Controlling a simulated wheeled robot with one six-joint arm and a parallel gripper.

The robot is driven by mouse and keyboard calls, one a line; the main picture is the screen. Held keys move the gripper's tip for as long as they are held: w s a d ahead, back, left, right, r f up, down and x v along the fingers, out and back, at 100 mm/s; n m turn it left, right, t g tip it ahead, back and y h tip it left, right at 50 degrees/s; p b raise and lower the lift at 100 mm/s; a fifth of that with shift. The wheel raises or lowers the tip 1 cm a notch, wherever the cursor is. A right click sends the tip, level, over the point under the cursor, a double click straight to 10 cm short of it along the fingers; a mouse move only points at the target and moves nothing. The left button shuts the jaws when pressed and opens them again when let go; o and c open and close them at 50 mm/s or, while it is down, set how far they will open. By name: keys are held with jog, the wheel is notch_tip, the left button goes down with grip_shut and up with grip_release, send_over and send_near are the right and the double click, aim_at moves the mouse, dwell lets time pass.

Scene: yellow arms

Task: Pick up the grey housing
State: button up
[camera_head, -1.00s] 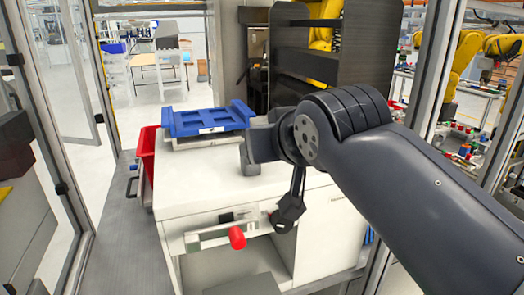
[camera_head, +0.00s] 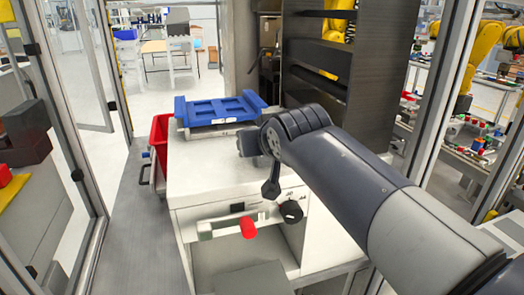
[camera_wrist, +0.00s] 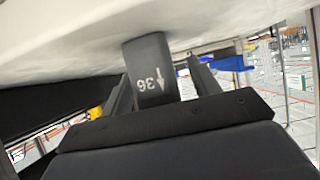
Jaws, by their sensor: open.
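The grey housing (camera_wrist: 150,68) is a dark grey block marked "36" with an arrow. In the wrist view it touches the white worktop, which fills the top of that tilted picture. My gripper (camera_wrist: 158,72) is open, with one finger on each side of the housing. A gap shows on the right side; whether the left finger touches it I cannot tell. In the head view the housing (camera_head: 246,143) is a small grey shape on the white cabinet top, partly hidden by my wrist. My fingers are not clear there.
A blue tray (camera_head: 218,108) lies on the white cabinet (camera_head: 195,178), behind the housing. A red bin (camera_head: 160,140) stands at the cabinet's left. A dark shelf unit (camera_head: 350,80) rises behind my arm. Glass-walled frames stand on both sides.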

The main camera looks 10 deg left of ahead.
jog(key=shift+c, duration=0.4)
jog(key=c, duration=1)
jog(key=shift+o, duration=0.2)
